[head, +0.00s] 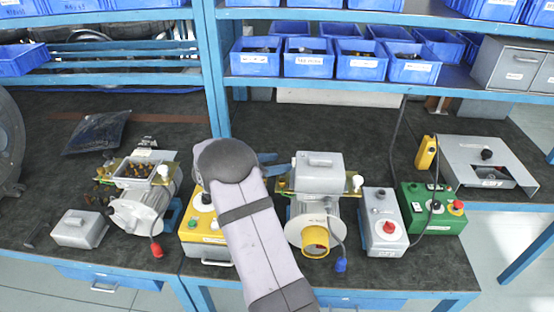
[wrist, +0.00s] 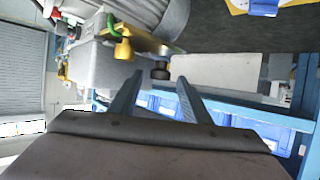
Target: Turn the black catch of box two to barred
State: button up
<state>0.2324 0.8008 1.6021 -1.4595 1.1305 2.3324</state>
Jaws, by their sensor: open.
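Box two is not plainly marked; I take it to be the grey lidded box (head: 318,172) on the right-hand blower (head: 308,210), and its label cannot be read. A grey box also shows in the wrist view (wrist: 98,66). In that view a small dark round knob (wrist: 160,70), perhaps the black catch, sits by a brass-coloured plate. My gripper (head: 280,163) is open, with its blue fingers pointing right, close to the left side of the grey box. In the wrist view (wrist: 159,77) the knob appears between the fingertips; contact cannot be told. In the head view the catch cannot be made out.
A yellow control box (head: 205,240) stands left of my arm, partly hidden. The left blower (head: 145,210) has an open terminal box. A grey control box (head: 383,228) and a green one (head: 433,208) stand on the right. Blue bins (head: 307,64) line the shelf behind.

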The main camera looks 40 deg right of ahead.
jog(key=shift+d, duration=0.15)
jog(key=shift+c, duration=0.4)
jog(key=c, duration=1)
